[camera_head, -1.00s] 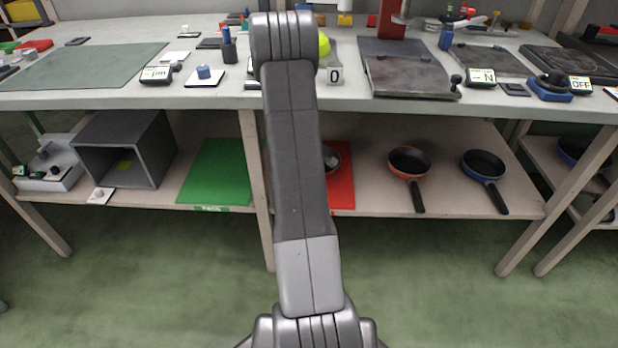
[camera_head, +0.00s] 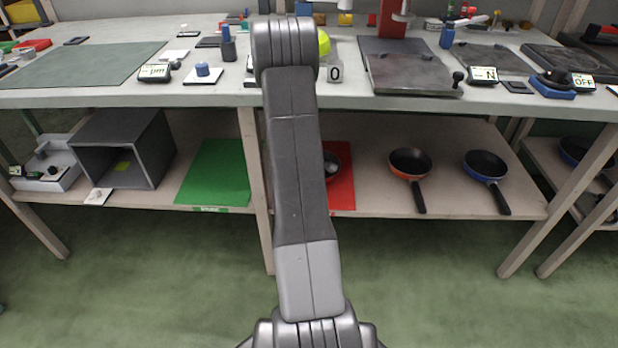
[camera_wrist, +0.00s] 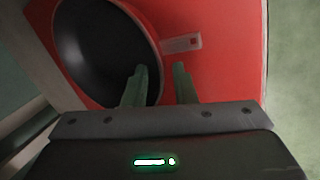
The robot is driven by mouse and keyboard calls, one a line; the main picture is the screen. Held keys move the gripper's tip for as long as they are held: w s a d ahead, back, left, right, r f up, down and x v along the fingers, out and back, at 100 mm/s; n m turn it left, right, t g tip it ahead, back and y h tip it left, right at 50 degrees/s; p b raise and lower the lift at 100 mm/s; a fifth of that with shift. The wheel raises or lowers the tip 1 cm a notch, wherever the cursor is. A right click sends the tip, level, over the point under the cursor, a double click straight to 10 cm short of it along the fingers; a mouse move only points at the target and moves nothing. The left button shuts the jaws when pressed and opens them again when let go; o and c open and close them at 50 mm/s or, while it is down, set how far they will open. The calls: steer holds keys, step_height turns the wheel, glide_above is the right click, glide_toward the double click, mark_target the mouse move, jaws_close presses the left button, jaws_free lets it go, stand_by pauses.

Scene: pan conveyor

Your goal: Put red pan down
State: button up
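A round dark pan (camera_wrist: 108,50) lies on the red mat (camera_wrist: 225,70) in the wrist view. Its rim blends with the mat, and I cannot make out its handle. In the head view a sliver of the pan (camera_head: 331,160) shows beside my arm on the red mat (camera_head: 343,190) on the lower shelf. My gripper (camera_wrist: 162,80) is over the mat at the pan's edge. Its two fingers are apart, with bare red between them, and the left finger overlaps the pan in the picture. My arm hides most of this spot in the head view.
An orange-red pan (camera_head: 410,162) and a blue pan (camera_head: 486,165) stand to the right on the lower shelf (camera_head: 450,205). A green mat (camera_head: 215,175) and a grey open box (camera_head: 123,150) are to the left. The worktop (camera_head: 210,97) is above the shelf.

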steer(key=p+v, duration=0.3)
steer(key=v, duration=0.4)
steer(key=shift+r, duration=0.3)
steer(key=shift+s+f, duration=0.1)
steer(key=shift+f, duration=0.05)
steer(key=b+x, duration=0.3)
steer(key=x, duration=0.4)
steer(key=shift+f, duration=0.25)
step_height(320, 180, up, 4)
steer(key=p, duration=0.3)
steer(key=shift+r, duration=0.1)
steer(key=shift+s+b, duration=0.15)
steer(key=shift+b, duration=0.2)
steer(key=shift+f, duration=0.2)
